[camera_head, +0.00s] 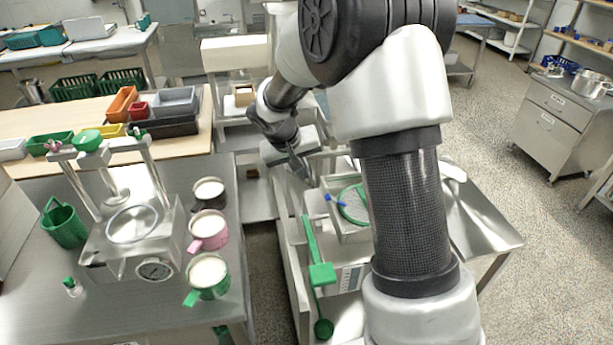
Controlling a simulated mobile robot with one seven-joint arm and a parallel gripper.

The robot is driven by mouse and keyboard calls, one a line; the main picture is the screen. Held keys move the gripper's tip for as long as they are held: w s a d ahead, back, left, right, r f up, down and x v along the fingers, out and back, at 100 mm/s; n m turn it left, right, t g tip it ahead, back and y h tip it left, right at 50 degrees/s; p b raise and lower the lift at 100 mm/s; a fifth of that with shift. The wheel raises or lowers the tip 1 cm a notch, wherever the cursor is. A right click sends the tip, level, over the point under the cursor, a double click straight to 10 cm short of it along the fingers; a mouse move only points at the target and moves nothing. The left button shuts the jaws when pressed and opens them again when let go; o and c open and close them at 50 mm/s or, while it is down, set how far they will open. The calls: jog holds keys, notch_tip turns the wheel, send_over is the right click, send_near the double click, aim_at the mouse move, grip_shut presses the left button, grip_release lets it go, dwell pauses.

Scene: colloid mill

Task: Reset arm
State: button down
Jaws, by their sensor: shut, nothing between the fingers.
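My arm comes up from the lower right, bends at the top and reaches down toward the middle of the picture. My gripper (299,168) is at its end, shut and empty, its tip pointing down and to the right. It is over or beside the left back part of the metal cart (293,262); the exact height above it cannot be told. My upper arm hides part of the cart and of the round green-rimmed sieve (353,204) on it.
The steel table (120,318) at left bears the mill (130,245), several cups including a pink-handled one (208,230), and a green jug (64,222). A green ladle (322,328) and green-handled tool (320,273) lie on the cart. Floor (520,170) is free at right.

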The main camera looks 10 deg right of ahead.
dwell(0.4)
jog(key=s+d+r+p, duration=0.2)
jog(key=s+r, duration=0.4)
jog(key=r, duration=0.5)
jog(key=s+r+y+p, duration=0.1)
jog(key=s+r, duration=0.3)
jog(key=s, duration=0.4)
jog(key=s+a+r+t+y+p, duration=0.1)
jog(key=s+r, duration=0.3)
jog(key=s, duration=0.4)
jog(key=s+a+r+y+p, duration=0.1)
jog(key=s+r, duration=0.3)
jog(key=s, duration=0.4)
jog(key=shift+s+r+n+t+y+p, duration=0.3)
jog(key=shift+r+t+p, duration=0.05)
jog(key=shift+t+p, duration=0.05)
